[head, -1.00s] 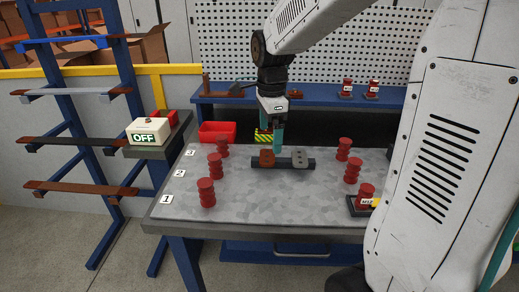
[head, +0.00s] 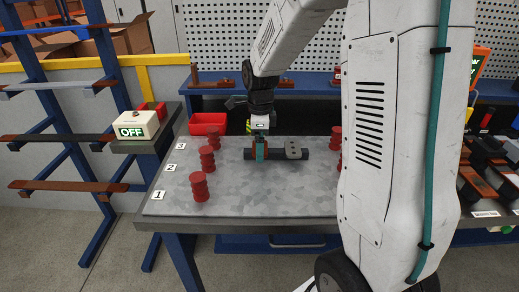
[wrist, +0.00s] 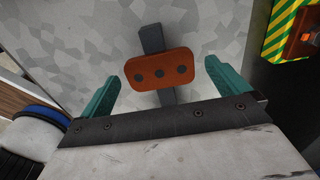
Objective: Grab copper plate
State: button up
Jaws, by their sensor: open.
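The copper plate is a small orange-brown piece with rounded ends and three dark holes. It shows whole in the wrist view (wrist: 151,64), lying across a dark bar. In the head view my gripper (head: 261,151) covers most of it, near the left part of the dark bar (head: 276,155). In the wrist view my gripper is open, with one green finger on each side of the plate. Gaps show between the fingers and the plate's ends. I cannot tell the exact height of the fingertips over it.
A grey plate with holes (head: 292,149) sits on the same bar, to the right. Red ribbed insulators (head: 199,187) stand along the table's left (head: 235,203). A box marked OFF (head: 136,125) and a red bin (head: 208,124) lie left. A yellow-green striped block (wrist: 291,28) is nearby.

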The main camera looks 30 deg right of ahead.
jog(key=shift+c, duration=0.3)
jog(key=c, duration=1.2)
jog(key=shift+r, duration=0.1)
